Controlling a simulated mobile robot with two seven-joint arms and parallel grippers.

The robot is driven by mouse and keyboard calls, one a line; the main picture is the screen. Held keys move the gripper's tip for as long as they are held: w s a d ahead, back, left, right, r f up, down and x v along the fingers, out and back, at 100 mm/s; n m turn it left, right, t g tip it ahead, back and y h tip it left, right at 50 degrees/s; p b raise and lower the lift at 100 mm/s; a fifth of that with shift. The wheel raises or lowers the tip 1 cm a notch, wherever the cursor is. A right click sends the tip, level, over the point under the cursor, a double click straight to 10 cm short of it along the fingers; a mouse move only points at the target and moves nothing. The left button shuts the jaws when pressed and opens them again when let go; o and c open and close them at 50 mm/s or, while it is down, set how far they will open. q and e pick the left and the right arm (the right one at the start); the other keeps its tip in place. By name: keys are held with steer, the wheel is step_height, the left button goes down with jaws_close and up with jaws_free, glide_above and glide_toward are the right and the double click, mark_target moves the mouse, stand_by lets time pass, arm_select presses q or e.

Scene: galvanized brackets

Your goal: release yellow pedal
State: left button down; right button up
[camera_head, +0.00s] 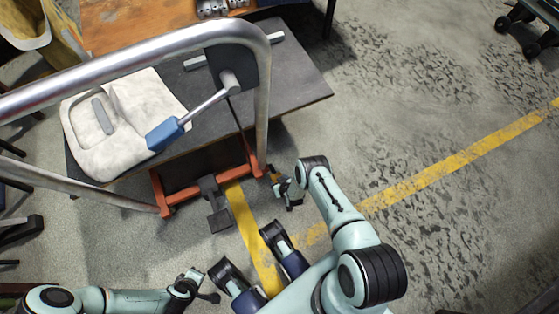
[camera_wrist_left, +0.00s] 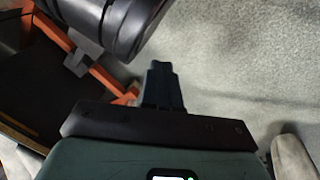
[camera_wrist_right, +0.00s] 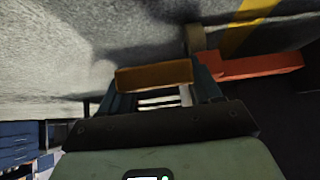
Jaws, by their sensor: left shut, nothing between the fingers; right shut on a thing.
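The yellow pedal (camera_wrist_right: 155,76) shows in the right wrist view as an orange-yellow block across my right gripper's fingers (camera_wrist_right: 155,98). In the head view it is a small piece (camera_head: 272,172) beside the lower right end of the orange frame. My right gripper (camera_head: 283,186) is shut on it, low near the floor; the exact contact is partly hidden. My left gripper (camera_head: 208,296) is shut and empty at the lower left of the head view, apart from the pedal. Its closed fingers (camera_wrist_left: 161,82) show in the left wrist view.
A lift cart has an orange base frame (camera_head: 186,196), a dark foot pedal (camera_head: 217,210), a dark grey top (camera_head: 298,94) and a silver handrail (camera_head: 262,110). Floor (camera_head: 430,120) to the right is clear.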

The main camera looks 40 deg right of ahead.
steer(key=shift+w, duration=0.15)
steer(key=o, duration=1.4)
steer(key=shift+o, duration=0.2)
steer(key=p+v, duration=0.2)
steer(key=v, duration=0.1)
steer(key=shift+r, duration=0.2)
arm_select(q)
steer(key=s+d+r+g+h+p, duration=0.1)
steer(key=s+d+r+g+p, duration=0.1)
steer(key=s+d+r+p, duration=0.2)
step_height(320, 180, up, 4)
steer(key=shift+s+d+f+m, duration=0.15)
steer(key=shift+s+m, duration=0.15)
steer(key=shift+s, duration=0.65)
arm_select(e)
steer(key=v, duration=1)
steer(key=shift+s, duration=0.25)
